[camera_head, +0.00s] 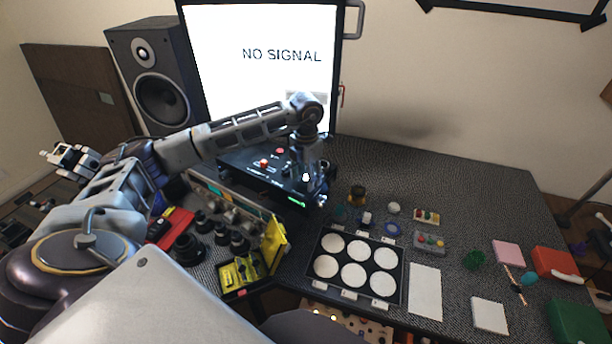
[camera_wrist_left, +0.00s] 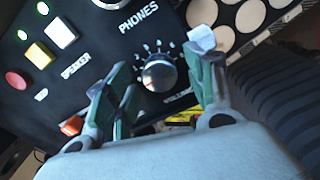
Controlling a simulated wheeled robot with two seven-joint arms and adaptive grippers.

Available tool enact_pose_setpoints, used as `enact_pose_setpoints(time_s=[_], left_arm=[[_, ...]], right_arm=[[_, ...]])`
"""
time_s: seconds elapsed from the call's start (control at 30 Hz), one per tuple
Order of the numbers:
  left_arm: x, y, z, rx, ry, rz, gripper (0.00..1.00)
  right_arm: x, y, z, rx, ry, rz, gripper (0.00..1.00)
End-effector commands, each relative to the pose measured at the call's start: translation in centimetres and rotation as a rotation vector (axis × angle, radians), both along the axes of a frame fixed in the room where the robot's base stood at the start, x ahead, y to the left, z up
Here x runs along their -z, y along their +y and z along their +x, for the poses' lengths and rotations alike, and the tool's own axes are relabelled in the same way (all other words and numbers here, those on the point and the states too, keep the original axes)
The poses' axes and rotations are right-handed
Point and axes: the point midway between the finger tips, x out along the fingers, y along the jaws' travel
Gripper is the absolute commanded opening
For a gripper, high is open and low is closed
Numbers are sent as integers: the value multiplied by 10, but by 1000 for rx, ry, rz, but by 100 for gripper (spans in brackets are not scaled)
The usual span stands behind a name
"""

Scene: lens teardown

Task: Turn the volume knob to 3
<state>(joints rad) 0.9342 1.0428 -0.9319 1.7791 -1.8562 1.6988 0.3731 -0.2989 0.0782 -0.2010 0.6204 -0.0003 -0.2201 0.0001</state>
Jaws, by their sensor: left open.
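The volume knob (camera_wrist_left: 158,75) is a round, shiny silver-and-dark dial on a black panel (camera_wrist_left: 95,45), with white marks around it and the partly covered word VOLUME below. I cannot read its setting. My left gripper (camera_wrist_left: 162,82) is open, with one green-padded finger on each side of the knob in the wrist view. I see gaps between the fingers and the knob; I cannot tell their depth above the panel. In the head view my left gripper (camera_head: 305,172) points down over the right end of the black box (camera_head: 262,168) and hides the knob. My right gripper does not show.
The panel has a red button (camera_wrist_left: 16,80), yellow and white buttons, and PHONES and SPEAKER labels. A monitor (camera_head: 265,55) reading NO SIGNAL stands behind. A tray of white discs (camera_head: 352,228) lies right; a yellow case (camera_head: 272,243) and several dark lenses lie in front.

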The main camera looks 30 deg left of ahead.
Motion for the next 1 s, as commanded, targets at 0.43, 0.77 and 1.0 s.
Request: enact_pose_setpoints(time_s=[0.43,0.77,1.0], left_arm=[[0,0,0,0,0,0,10],[0,0,0,24,0,0,9],[0,0,0,111,-1,1,9]], right_arm=[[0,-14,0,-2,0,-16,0],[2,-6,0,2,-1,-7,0],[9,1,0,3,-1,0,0]])
